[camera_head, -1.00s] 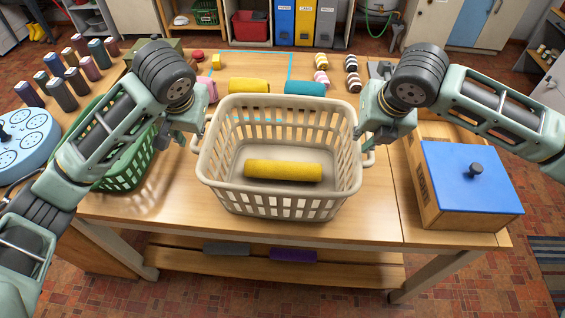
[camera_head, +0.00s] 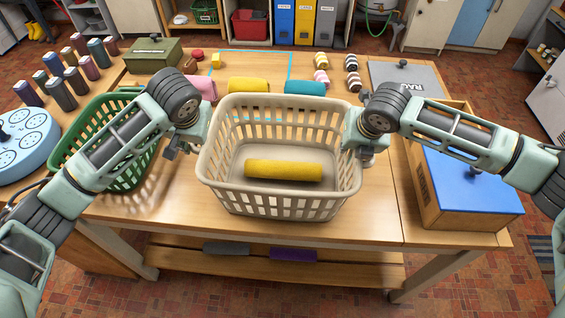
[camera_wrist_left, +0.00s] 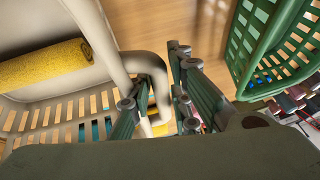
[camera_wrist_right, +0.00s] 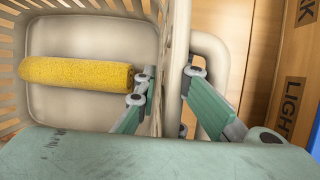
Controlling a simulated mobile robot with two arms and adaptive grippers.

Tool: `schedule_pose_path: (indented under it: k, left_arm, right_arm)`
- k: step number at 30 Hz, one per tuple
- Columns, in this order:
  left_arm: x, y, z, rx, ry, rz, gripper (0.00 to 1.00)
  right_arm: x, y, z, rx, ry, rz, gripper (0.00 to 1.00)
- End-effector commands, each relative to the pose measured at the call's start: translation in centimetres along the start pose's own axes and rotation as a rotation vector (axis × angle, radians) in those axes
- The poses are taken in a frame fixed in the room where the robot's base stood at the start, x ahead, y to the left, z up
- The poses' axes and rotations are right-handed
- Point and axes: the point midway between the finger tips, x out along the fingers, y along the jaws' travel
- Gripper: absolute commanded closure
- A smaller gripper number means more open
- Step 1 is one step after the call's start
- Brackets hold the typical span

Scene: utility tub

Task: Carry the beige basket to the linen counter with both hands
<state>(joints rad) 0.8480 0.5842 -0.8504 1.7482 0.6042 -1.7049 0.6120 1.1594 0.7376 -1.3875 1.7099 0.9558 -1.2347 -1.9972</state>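The beige basket (camera_head: 280,202) stands upright on the wooden table, with a rolled yellow towel (camera_head: 283,170) inside it. My left gripper (camera_head: 178,150) is at the basket's left side. In the left wrist view its fingers (camera_wrist_left: 155,85) are apart, on either side of the handle's outer bar (camera_wrist_left: 157,75). My right gripper (camera_head: 362,160) is at the right side, hiding most of that handle. In the right wrist view its fingers (camera_wrist_right: 167,82) are apart, one inside the basket and one in the handle loop (camera_wrist_right: 222,52). I cannot make out which surface is the linen counter.
A green basket (camera_head: 103,182) is close left of my left gripper. A wooden box with a blue lid (camera_head: 470,185) stands right. Rolled towels, yellow (camera_head: 249,85) and teal (camera_head: 305,88), lie behind the basket. Spools stand at the far left. The table's front edge is close.

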Motion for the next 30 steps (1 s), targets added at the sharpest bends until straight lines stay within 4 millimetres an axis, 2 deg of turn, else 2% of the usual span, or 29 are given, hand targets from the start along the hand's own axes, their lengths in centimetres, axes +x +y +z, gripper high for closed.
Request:
schedule_pose_path:
  k: [2, 4, 8, 30]
  left_arm:
    - [0.00, -0.01, 0.01, 0.000, 0.000, 0.000, 0.84]
    - [-0.01, -0.01, 0.01, 0.000, 0.000, 0.000, 0.90]
    - [-0.01, 0.00, 0.01, 0.000, 0.000, 0.000, 1.00]
    - [-0.50, -0.05, -0.26, 0.002, 0.003, 0.001, 1.00]
  right_arm:
    - [-0.01, 0.00, -0.01, 0.000, 0.000, 0.000, 0.93]
    - [-0.02, 0.00, -0.01, 0.000, 0.000, 0.000, 0.99]
    - [-0.03, -0.01, 0.00, 0.000, 0.000, 0.000, 1.00]
    - [-0.52, 0.08, 0.32, 0.001, -0.004, 0.002, 1.00]
